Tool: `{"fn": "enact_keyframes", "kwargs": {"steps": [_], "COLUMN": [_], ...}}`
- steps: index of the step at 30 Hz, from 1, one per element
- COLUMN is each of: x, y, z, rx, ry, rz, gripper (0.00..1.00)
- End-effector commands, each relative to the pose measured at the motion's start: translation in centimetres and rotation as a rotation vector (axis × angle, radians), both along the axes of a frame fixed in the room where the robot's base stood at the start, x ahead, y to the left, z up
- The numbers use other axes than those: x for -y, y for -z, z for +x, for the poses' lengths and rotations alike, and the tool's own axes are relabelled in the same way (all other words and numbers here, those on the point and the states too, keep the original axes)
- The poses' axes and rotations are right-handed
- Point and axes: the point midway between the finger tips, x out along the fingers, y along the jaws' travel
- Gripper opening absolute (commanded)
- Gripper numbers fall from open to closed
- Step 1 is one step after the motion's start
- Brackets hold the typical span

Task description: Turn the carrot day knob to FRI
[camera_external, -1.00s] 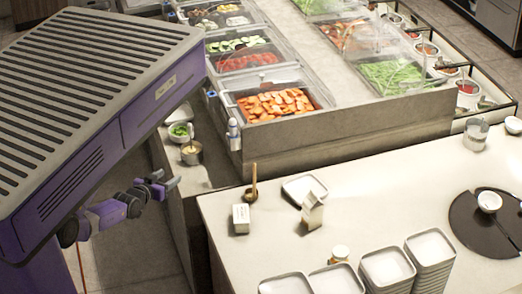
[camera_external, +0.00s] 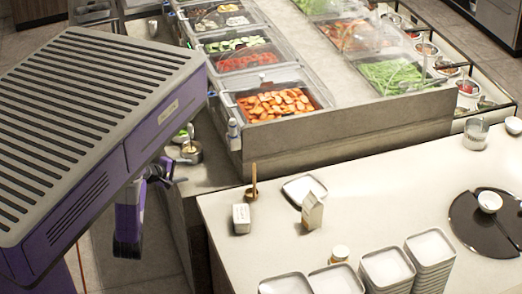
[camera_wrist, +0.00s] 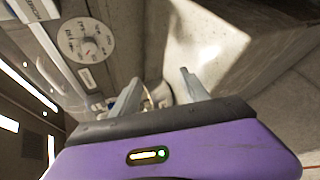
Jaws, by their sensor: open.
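My gripper (camera_wrist: 158,92) is open, with two grey fingers apart in the wrist view. In the external view my gripper (camera_external: 166,172) is beside the counter's left side, below the carrot pan. A round pale dial (camera_wrist: 86,41) with dark markings and a central knob is on a grey wall at upper left in the wrist view, apart from the fingers. A small label (camera_wrist: 87,78) is below it. The dial's lettering is too small to read. The carrot pan (camera_external: 318,92) holds sliced carrots at the counter's near left corner. No dial is clearly visible in the external view.
A small metal pot (camera_external: 191,153) and a bowl of greens (camera_external: 180,136) stand on the side ledge near my gripper. The white worktop (camera_external: 350,220) at front right has trays and a carton (camera_external: 312,211).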

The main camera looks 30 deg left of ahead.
Motion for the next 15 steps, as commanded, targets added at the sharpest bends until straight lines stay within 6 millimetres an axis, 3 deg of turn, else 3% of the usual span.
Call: {"fn": "enact_keyframes", "kwargs": {"steps": [1, 6, 10, 15], "x": [0.3, 2.6, 3.8, 4.5], "y": [-0.2, -3.1, -5.7, -7.6], "z": [2.0, 6.8, 8.7, 9.6], "rx": [0.021, 0.090, 0.148, 0.184], "ry": [0.012, 0.119, 0.210, 0.268], "rz": [-0.091, -0.403, -0.559, -0.644], "gripper": [0.53, 0.53, 0.53, 0.53]}}
